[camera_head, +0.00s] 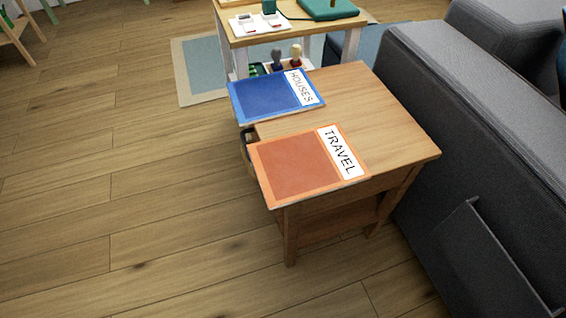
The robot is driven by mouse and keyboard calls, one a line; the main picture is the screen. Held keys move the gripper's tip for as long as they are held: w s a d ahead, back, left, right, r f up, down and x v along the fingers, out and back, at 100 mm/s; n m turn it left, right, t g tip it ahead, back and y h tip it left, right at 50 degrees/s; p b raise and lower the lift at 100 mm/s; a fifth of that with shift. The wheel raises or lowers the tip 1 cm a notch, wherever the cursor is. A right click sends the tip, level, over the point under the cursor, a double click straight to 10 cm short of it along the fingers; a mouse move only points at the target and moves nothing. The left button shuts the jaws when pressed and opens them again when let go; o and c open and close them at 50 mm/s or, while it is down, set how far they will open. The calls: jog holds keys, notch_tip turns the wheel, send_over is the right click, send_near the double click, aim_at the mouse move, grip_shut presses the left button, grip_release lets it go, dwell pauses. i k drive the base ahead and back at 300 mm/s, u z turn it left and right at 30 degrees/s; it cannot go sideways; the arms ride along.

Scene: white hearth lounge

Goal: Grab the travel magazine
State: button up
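The travel magazine (295,168) is orange with a white strip reading TRAVEL along its right side. It lies flat at the near left corner of a small wooden side table (385,135), and its left part reaches past the table's edge. A blue magazine marked HOUSES (268,98) lies behind it on the same table, also reaching past the left edge. My gripper is not in view.
A grey sofa (480,150) stands close along the table's right side. Another table (240,38) with a green item, a white tray and stamp-like objects stands behind. The wooden floor (120,190) at left and in front is clear.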

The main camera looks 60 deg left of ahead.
aim_at(291, 169)
jog(key=u, duration=2.6)
jog(key=k, duration=0.15)
jog(key=u, duration=1.15)
